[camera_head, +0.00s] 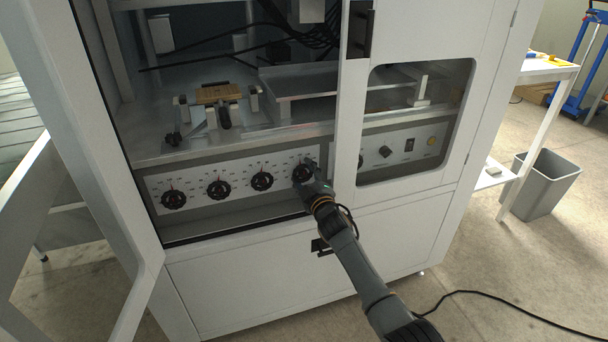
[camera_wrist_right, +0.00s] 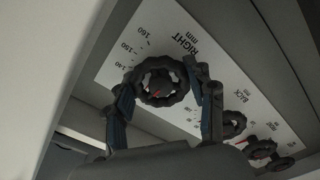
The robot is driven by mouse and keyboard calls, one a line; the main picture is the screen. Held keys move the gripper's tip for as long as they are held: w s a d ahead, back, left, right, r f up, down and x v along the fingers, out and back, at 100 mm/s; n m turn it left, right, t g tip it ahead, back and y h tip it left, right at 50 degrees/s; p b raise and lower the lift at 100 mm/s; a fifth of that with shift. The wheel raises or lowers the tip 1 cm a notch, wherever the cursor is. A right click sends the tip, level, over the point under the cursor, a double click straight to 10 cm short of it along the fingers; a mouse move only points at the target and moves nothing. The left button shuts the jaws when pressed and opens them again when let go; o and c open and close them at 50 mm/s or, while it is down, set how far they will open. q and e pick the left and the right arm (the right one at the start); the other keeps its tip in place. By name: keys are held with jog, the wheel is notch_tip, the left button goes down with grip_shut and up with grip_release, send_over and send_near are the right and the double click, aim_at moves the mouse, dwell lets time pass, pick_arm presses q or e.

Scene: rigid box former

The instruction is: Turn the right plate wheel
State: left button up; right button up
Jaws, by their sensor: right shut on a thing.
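The right plate wheel (camera_head: 302,172) is the rightmost of several black handwheels on the white scale panel in the machine's open bay. In the right wrist view this wheel (camera_wrist_right: 159,82) has a scalloped rim, a red mark near its hub and the label "RIGHT mm" beside it. My right gripper (camera_head: 311,184) reaches it from the front right. In the wrist view its fingers (camera_wrist_right: 165,92) are on either side of the rim, shut on the wheel. The arm hides part of the panel near the wheel. My left gripper is not in view.
The other black wheels (camera_head: 261,181) are in a row to the left. A white door frame post (camera_head: 347,130) stands close to the right of the wheel, with a windowed door beyond it. An open door (camera_head: 130,250) is at the left. A grey bin (camera_head: 541,185) stands far right.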

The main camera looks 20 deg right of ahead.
jog(key=shift+f, duration=0.1)
jog(key=o, duration=1.2)
jog(key=shift+d, duration=0.1)
jog(key=shift+s, duration=0.15)
jog(key=s, duration=1.1)
jog(key=shift+s+d, duration=0.2)
jog(key=shift+s, duration=0.2)
